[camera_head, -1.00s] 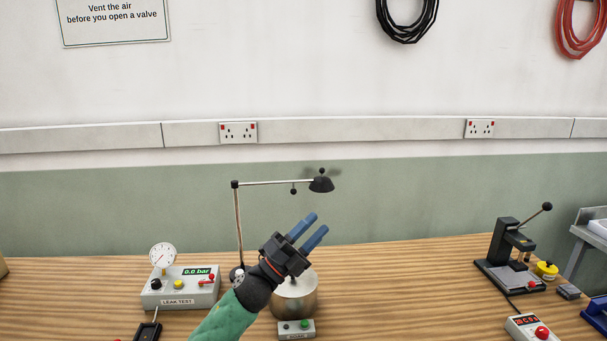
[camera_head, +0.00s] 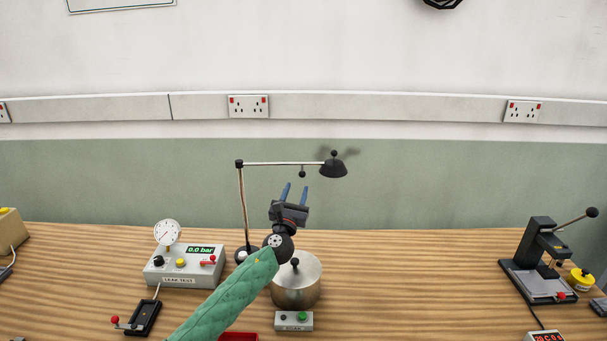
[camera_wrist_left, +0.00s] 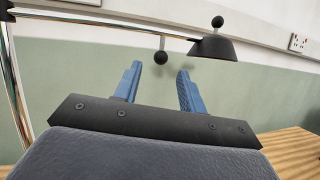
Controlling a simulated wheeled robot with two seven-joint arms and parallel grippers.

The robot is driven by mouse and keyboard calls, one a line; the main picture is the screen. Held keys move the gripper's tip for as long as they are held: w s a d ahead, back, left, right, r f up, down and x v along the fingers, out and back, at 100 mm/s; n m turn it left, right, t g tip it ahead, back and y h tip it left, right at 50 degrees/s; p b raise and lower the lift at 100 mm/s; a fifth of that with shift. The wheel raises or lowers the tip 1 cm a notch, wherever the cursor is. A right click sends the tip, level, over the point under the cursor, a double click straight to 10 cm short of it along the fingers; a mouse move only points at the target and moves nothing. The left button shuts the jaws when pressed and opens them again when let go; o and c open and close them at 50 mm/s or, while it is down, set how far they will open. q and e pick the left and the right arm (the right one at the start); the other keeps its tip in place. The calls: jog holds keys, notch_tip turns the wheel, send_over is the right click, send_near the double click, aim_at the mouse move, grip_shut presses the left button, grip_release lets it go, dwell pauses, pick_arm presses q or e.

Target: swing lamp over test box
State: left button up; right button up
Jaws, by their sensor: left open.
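The lamp has a black shade (camera_head: 333,169) on a thin horizontal arm (camera_head: 285,163) that runs right from an upright post (camera_head: 242,205). A small black ball (camera_head: 302,174) hangs under the arm. My left gripper (camera_head: 295,190) is open and empty, fingers pointing up, below the lamp arm. In the left wrist view, the ball (camera_wrist_left: 161,57) shows between and beyond the open fingertips (camera_wrist_left: 160,75), and the shade (camera_wrist_left: 213,46) is to their right. The leak test box (camera_head: 183,267), grey with a gauge, stands left of the post. My right gripper is not in view.
A metal pot with a lid (camera_head: 297,285) stands below my left gripper, behind a small control box (camera_head: 294,320). A black press (camera_head: 540,260) is at the right. The bench between pot and press is clear.

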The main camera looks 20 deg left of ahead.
aim_at(302, 173)
pick_arm(q)
jog(key=shift+w+d+m, duration=0.15)
jog(key=shift+w+m, duration=0.35)
jog(key=shift+w, duration=0.05)
jog(key=shift+w+r+p, duration=0.25)
jog(key=shift+w+p, duration=0.05)
jog(key=shift+p, duration=0.1)
jog(key=shift+p+x, duration=1.05)
jog(key=shift+x, duration=2.1)
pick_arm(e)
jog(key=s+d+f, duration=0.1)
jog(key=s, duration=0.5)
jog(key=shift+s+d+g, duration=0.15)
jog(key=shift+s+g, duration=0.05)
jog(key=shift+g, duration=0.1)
pick_arm(q)
jog(key=shift+f, duration=0.1)
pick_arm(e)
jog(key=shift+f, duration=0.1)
pick_arm(q)
grip_shut()
